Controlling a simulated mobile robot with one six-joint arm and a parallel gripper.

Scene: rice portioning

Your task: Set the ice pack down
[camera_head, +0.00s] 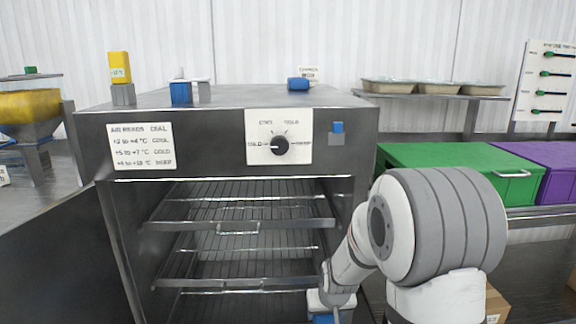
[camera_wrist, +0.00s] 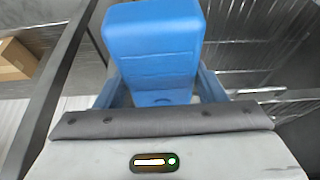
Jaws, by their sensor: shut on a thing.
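A blue ice pack (camera_wrist: 153,45) fills the upper middle of the wrist view. My gripper (camera_wrist: 158,92) is shut on it, with a blue finger on each side of its lower part. In the head view my gripper (camera_head: 326,318) is low at the right side of the open cabinet (camera_head: 240,213), cut off by the frame's bottom edge. The cabinet has wire racks (camera_head: 240,227) inside, and these look empty. In the wrist view a rack (camera_wrist: 258,80) shows to the right of the pack.
A dial panel (camera_head: 279,137) is on the cabinet front. A yellow block (camera_head: 119,67) and a blue item (camera_head: 299,84) are on its top. Green (camera_head: 450,170) and purple (camera_head: 548,172) bins stand at right. A cardboard box (camera_wrist: 16,60) shows at left in the wrist view.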

